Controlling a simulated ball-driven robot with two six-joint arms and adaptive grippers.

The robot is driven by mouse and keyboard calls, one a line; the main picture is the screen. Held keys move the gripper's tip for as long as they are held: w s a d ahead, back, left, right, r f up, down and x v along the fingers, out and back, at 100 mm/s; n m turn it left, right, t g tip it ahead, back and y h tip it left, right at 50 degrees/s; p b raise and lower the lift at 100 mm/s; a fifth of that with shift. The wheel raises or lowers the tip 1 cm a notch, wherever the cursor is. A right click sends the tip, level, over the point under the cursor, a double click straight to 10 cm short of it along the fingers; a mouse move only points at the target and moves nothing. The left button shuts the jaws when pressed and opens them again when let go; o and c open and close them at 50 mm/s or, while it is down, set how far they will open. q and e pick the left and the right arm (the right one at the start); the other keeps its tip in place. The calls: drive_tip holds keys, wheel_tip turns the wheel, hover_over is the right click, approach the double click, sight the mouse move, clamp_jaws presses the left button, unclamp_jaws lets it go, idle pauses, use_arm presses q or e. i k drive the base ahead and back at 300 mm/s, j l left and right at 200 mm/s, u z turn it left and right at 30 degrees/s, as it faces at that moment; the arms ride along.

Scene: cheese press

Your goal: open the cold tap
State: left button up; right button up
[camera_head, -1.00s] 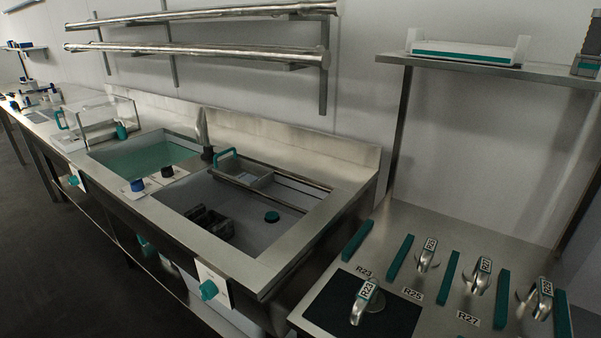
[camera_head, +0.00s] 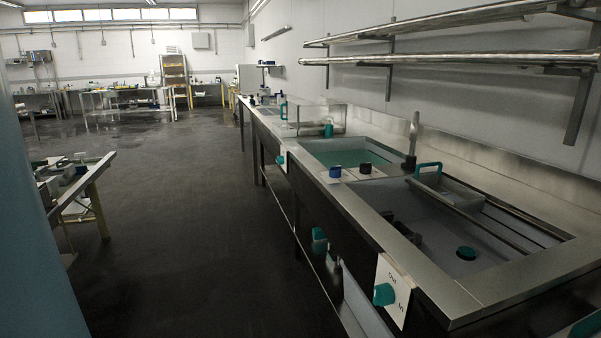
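The metal sink unit runs along the right wall, with a steel rim (camera_head: 372,212). Two small knobs stand on the ledge between the basins: a blue one (camera_head: 335,171) and a dark one (camera_head: 366,168). The blue one looks like the cold tap; its label and whether it is open cannot be read. A metal spout (camera_head: 412,142) stands upright behind the knobs, at the back of the sink. I cannot make out any water stream. Neither of my grippers is in view.
A teal knob on a white plate (camera_head: 385,294) sticks out from the sink front. The near basin holds a tray with a teal handle (camera_head: 428,168) and a teal plug (camera_head: 466,253). Open dark floor (camera_head: 180,230) lies left of the counter. A table (camera_head: 85,180) stands at left.

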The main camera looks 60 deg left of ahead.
sight(334, 172)
drive_tip(key=j+u, duration=0.2)
drive_tip(key=j, duration=0.15)
drive_tip(key=i+j+u, duration=0.2)
drive_tip(key=j+u, duration=0.2)
drive_tip(key=j, duration=0.25)
drive_tip(key=i+j+u, duration=0.2)
drive_tip(key=j, duration=0.1)
